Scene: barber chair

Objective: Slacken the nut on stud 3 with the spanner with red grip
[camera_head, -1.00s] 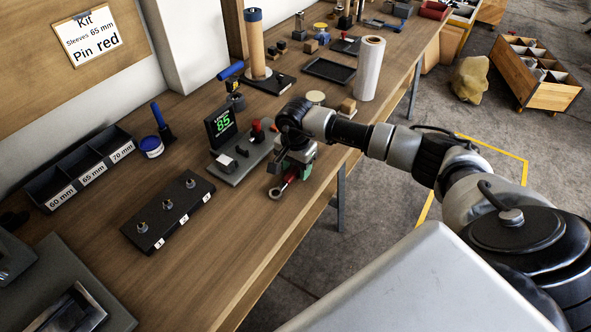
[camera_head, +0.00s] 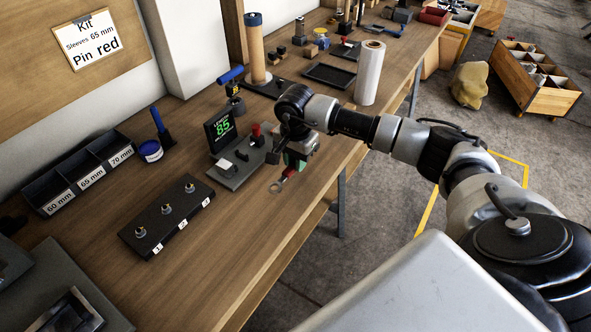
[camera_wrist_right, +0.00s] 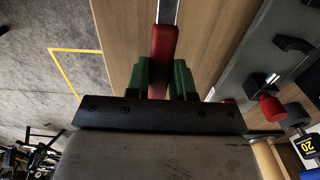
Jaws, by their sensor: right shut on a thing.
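The spanner with red grip (camera_head: 287,174) is in my right gripper (camera_head: 294,165), which is shut on its red handle. In the right wrist view the red grip (camera_wrist_right: 163,48) sits between the green fingers, with the metal shank beyond it. The spanner's ring end (camera_head: 276,187) points toward the front left, over the bench and clear of the studs. A dark block (camera_head: 150,236) carries three upright studs with nuts, labelled 1 to 3. Stud 3 (camera_head: 190,186) is at the far right end, left of my right gripper. My left gripper is not in view.
A grey fixture (camera_head: 232,177) with a display reading 85 and a red knob stands between the block and my right gripper. The bench in front of the block is clear.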

